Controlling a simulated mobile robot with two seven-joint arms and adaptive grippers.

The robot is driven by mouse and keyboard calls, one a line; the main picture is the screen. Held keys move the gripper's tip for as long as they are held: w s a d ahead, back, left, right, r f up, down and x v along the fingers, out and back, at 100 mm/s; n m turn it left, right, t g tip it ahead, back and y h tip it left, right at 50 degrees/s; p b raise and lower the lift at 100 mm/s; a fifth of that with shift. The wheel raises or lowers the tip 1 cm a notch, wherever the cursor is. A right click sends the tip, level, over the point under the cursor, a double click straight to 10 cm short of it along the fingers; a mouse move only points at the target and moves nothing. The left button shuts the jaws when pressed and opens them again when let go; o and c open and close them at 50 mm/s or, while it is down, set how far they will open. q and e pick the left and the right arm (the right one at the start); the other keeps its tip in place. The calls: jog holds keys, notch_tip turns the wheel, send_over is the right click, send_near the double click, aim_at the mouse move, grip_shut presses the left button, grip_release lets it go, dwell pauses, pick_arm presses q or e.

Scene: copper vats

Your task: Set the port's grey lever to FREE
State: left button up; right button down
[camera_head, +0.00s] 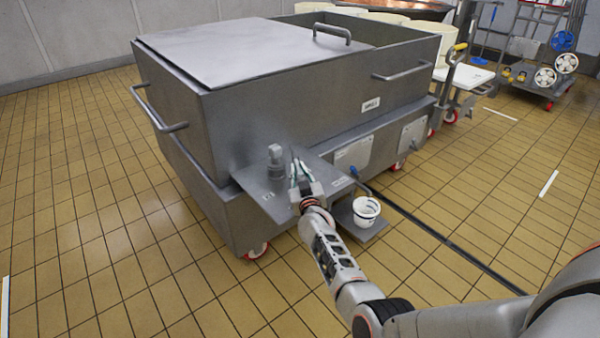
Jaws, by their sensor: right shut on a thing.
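A large grey metal vat on wheels (290,115) stands in the middle of the head view. A grey metal plate (255,187) sticks out from its near lower side. An upright grey fitting (275,165) stands on the plate. My right gripper (298,172) reaches over the plate just right of this fitting. It is shut on a thin grey piece (295,156), which looks like the lever. The fingers hide most of it. Small labels (340,183) lie on the plate, too small to read. My left gripper is not in view.
A white bucket (366,210) stands on a low shelf (362,232) right of my right gripper. Pale panels (353,154) are on the vat's side. Trolleys (465,75) stand at the back right. The tiled floor at left is clear.

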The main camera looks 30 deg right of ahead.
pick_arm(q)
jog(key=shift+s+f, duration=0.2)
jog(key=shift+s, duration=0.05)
pick_arm(e)
jog(key=shift+s+a+f, duration=0.1)
jog(key=shift+s+f, duration=0.05)
jog(key=shift+f, duration=0.4)
jog(key=c, duration=2.2)
grip_release()
jog(key=shift+c, duration=0.2)
jog(key=shift+o, duration=0.8)
jog(key=shift+r, duration=0.3)
jog(key=shift+r, duration=0.1)
